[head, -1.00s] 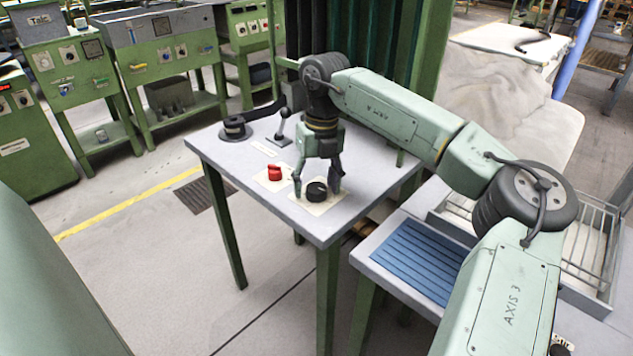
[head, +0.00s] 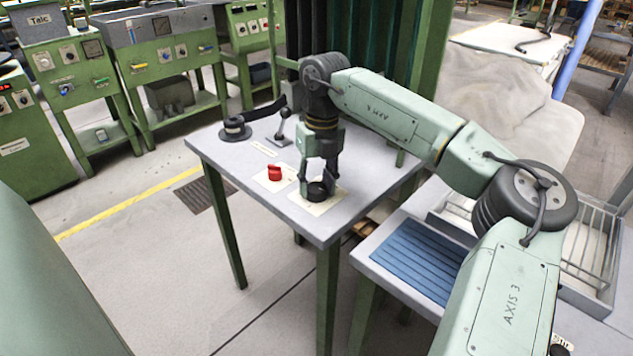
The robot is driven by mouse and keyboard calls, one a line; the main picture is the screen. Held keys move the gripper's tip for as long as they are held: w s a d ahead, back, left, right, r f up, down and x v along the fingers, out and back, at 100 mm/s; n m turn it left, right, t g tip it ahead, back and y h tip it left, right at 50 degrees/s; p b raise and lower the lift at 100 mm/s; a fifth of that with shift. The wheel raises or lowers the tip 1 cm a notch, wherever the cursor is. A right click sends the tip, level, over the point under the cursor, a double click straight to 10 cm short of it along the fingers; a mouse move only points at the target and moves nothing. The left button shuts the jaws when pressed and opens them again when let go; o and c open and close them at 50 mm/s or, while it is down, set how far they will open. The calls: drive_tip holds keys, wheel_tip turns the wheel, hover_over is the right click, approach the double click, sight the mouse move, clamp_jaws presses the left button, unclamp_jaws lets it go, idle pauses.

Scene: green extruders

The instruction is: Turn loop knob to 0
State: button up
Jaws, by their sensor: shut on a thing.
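A black round knob (head: 316,191) sits on a pale label plate (head: 318,208) near the front corner of the grey table. My gripper (head: 317,184) points down over it, with its fingers shut on the knob's sides. A red knob (head: 274,173) stands on its own pale plate just to the left, apart from my gripper. The markings on the plates are too small to read, and the black knob's pointer direction cannot be told. I cannot tell from a label which knob is the loop knob.
A black lever (head: 282,128) and a round black device (head: 235,129) stand at the table's back left. The grey table (head: 236,161) has free room at its left and right. A second table with a blue ribbed mat (head: 420,262) and a wire rack (head: 578,262) stands at the front right.

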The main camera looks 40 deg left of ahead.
sight(313, 185)
drive_tip(key=n+p, duration=0.1)
drive_tip(key=n, duration=0.2)
drive_tip(key=shift+a+r, duration=0.1)
drive_tip(key=n+p, duration=0.1)
drive_tip(key=n, duration=0.3)
drive_tip(key=shift+s+n+h, duration=0.1)
drive_tip(key=shift+n+h, duration=0.2)
drive_tip(key=shift+n, duration=0.1)
drive_tip(key=n+p, duration=0.1)
drive_tip(key=n, duration=0.3)
drive_tip(key=shift+s, duration=0.1)
drive_tip(key=shift+n+p, duration=0.4)
drive_tip(key=shift+n, duration=1.4)
drive_tip(key=o, duration=1.2)
drive_tip(key=r, duration=1.1)
drive_tip(key=shift+w+a+r, duration=0.2)
drive_tip(key=shift+a+r, duration=0.15)
drive_tip(key=shift+r, duration=0.05)
